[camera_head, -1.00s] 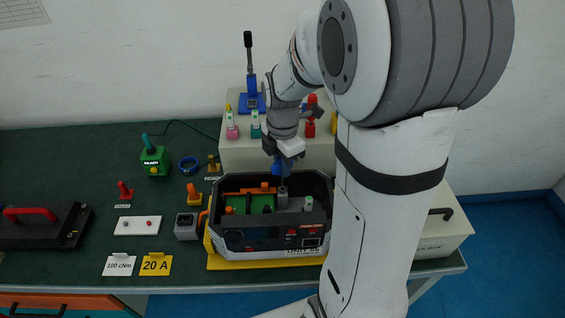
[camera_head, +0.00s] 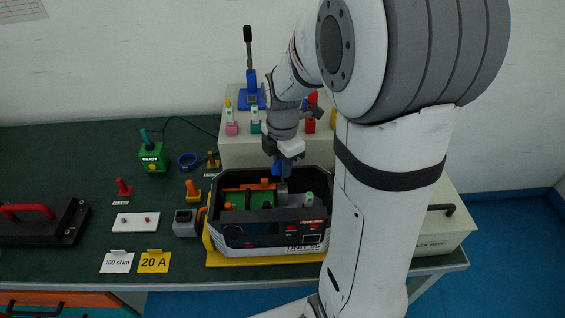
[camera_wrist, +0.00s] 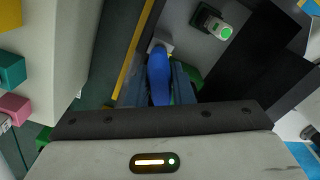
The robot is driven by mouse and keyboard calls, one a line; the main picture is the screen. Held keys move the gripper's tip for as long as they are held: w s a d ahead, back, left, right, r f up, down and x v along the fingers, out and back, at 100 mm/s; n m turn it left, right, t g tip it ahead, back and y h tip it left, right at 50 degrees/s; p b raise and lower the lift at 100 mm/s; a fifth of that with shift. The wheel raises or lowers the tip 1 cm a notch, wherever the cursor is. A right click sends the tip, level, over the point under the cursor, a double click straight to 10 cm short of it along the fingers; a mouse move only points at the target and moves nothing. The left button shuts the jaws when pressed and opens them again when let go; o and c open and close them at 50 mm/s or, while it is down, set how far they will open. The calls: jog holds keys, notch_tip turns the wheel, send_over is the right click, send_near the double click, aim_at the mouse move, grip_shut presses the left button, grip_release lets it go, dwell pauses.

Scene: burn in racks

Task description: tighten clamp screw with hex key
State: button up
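My gripper (camera_head: 285,160) points down over the open black unit (camera_head: 232,236) on the bench. Its fingers are closed around a blue handle (camera_wrist: 159,75), which looks like the hex key's; it also shows below the gripper in the head view (camera_head: 277,169). The tool's lower end meets or stands just above a grey block (camera_head: 282,197) inside the unit. The key's tip and the clamp screw are hidden, so I cannot tell whether they are engaged. A green-topped grey part (camera_head: 309,200) stands to the right of the block.
The unit sits on a yellow base (camera_head: 222,259). Behind it, a pale box (camera_head: 235,152) carries coloured tools and a blue lever stand (camera_head: 251,97). My arm covers the unit's right side.

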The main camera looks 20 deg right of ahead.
jog(key=o, duration=0.5)
jog(key=shift+c, duration=0.2)
notch_tip(320, 180, up, 8)
jog(key=shift+f, duration=0.1)
